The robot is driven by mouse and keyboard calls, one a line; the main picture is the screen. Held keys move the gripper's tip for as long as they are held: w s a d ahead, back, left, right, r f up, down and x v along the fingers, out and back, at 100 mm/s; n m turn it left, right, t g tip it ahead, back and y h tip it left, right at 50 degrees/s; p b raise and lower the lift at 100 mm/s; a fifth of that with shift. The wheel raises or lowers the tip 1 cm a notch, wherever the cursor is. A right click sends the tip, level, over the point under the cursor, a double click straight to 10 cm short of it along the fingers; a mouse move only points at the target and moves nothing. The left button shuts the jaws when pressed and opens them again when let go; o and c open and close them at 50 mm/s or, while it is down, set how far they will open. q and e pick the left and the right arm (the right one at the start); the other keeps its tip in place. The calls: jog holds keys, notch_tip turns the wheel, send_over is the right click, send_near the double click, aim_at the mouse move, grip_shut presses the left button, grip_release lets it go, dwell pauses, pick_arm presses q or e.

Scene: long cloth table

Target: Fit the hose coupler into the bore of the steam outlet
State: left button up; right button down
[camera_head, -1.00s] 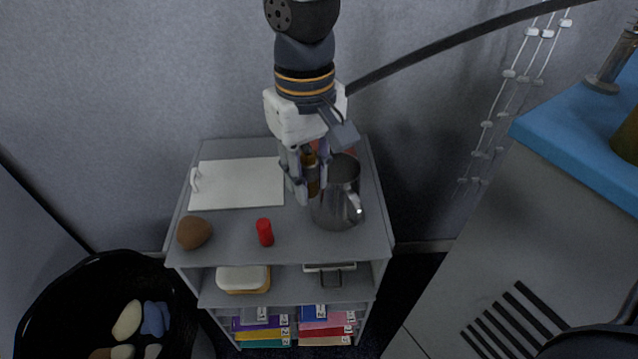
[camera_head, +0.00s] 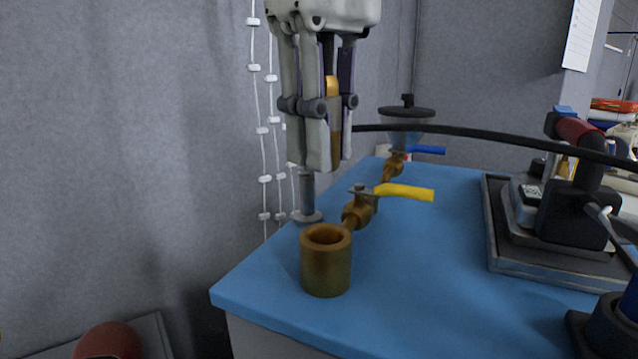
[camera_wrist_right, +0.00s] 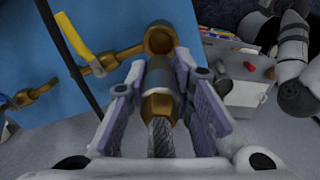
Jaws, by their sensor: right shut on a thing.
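The hose coupler (camera_head: 335,117) is a narrow brass and grey piece, held pointing down between the fingers of my right gripper (camera_head: 329,150). The steam outlet (camera_head: 326,273) is an upright brass cup with an open round bore at the front left of the blue tabletop. The gripper is above the outlet, with a clear gap between them. In the right wrist view, the coupler (camera_wrist_right: 158,104) has a braided hose behind it, and the outlet (camera_wrist_right: 160,42) lies beyond its tip. The fingers partly hide the coupler. My left gripper is not in view.
A brass pipe with a yellow-handled valve (camera_head: 403,192) runs behind the outlet. A blue-handled valve (camera_head: 425,150) is farther back. A black hose (camera_head: 480,135) crosses above the table. A dark machine (camera_head: 560,215) stands right. The blue tabletop (camera_head: 430,270) is clear in front.

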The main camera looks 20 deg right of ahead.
jog(key=shift+s+d+r, duration=0.1)
jog(key=shift+s+r, duration=0.05)
jog(key=shift+r, duration=0.05)
jog(key=shift+f, duration=2.95)
jog(key=shift+f, duration=0.85)
jog(key=c, duration=1.3)
grip_release()
jog(key=shift+f, duration=0.1)
